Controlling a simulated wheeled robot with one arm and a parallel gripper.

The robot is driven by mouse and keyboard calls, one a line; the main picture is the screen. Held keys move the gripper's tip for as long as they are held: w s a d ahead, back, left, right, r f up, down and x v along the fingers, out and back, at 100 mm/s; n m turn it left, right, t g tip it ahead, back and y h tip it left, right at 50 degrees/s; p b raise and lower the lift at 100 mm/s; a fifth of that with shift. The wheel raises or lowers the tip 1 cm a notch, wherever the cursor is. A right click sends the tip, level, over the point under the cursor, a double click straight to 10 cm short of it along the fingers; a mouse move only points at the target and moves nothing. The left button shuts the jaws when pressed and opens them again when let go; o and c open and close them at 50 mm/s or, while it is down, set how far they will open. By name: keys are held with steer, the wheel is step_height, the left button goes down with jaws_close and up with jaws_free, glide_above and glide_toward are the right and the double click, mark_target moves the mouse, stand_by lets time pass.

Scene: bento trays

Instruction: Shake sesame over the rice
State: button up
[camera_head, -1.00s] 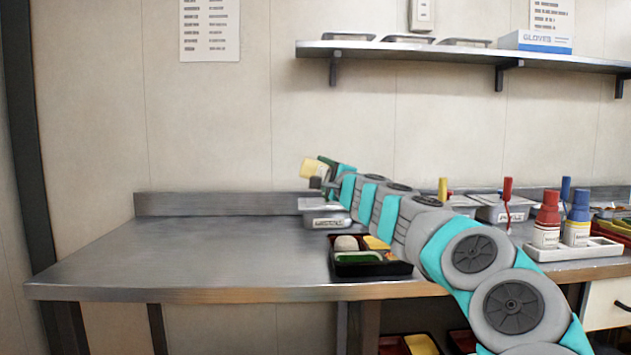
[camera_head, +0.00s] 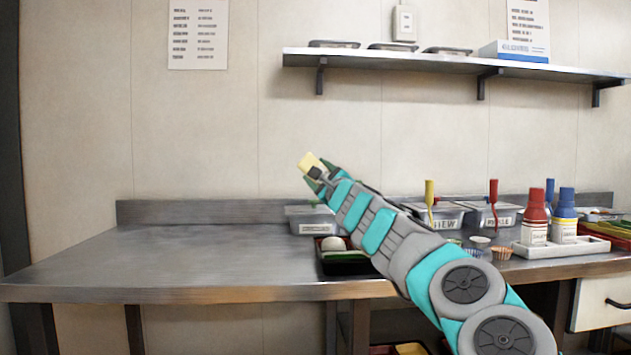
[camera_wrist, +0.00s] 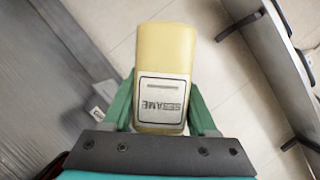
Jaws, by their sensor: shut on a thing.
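My gripper (camera_head: 320,174) is shut on the pale yellow sesame shaker (camera_head: 309,161) and holds it tilted, high above the table. In the wrist view the shaker (camera_wrist: 166,52) sits between the green fingers of my gripper (camera_wrist: 163,115), its "SESAME" label facing the camera. The black bento tray (camera_head: 345,269) lies near the table's front edge, below the gripper in the picture. A white mound, likely the rice (camera_head: 333,243), shows at its left. My arm hides the tray's right part.
A lidded container (camera_head: 310,221) stands behind the tray. The table's left side (camera_head: 180,260) is clear.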

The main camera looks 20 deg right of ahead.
steer(key=shift+f+m+b, duration=0.3)
steer(key=shift+m+b, duration=0.1)
steer(key=shift+b, duration=0.15)
steer(key=shift+s+d+f+m+t+h+b, duration=0.15)
steer(key=shift+f+m+h+b, duration=0.35)
steer(key=shift+b, duration=0.65)
steer(key=shift+w+d+f+m+t+h+b, duration=0.15)
steer(key=shift+f+m+b, duration=0.5)
steer(key=shift+b, duration=0.55)
steer(key=shift+s+d+f+m+t+h+b, duration=0.15)
steer(key=shift+f+m+h+b, duration=0.35)
steer(key=shift+b, duration=0.65)
steer(key=shift+s+f, duration=0.1)
steer(key=shift+f, duration=0.05)
step_height(320, 180, down, 4)
steer(key=b, duration=0.3)
steer(key=shift+a, duration=0.1)
step_height(320, 180, up, 4)
steer(key=p, duration=0.3)
steer(key=shift+f, duration=0.1)
